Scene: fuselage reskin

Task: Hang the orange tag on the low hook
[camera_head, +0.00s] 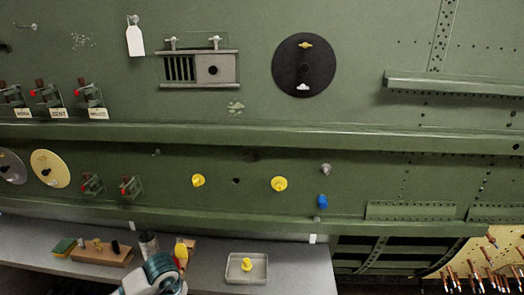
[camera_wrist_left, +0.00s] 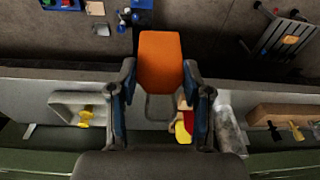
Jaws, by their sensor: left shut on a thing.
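The orange tag (camera_wrist_left: 160,62) shows in the left wrist view, between the two fingers of my left gripper (camera_wrist_left: 159,85), which is shut on it. In the head view my left arm comes in at the bottom, in front of the shelf; I cannot make out the tag there. A small hook-like fitting (camera_head: 157,152) sits on the green panel below the upper ledge, probably the low hook. A white tag (camera_head: 135,40) hangs on a higher hook (camera_head: 133,19) at the upper left. My right gripper is not in view.
A grey shelf (camera_head: 310,265) below the panel carries a tray (camera_head: 235,274) with a yellow part, a wooden block (camera_head: 98,255) and a red-and-yellow item (camera_head: 181,251). Green ledges (camera_head: 300,135) jut out across the panel. Copper-coloured pins (camera_head: 480,275) stick out at the lower right.

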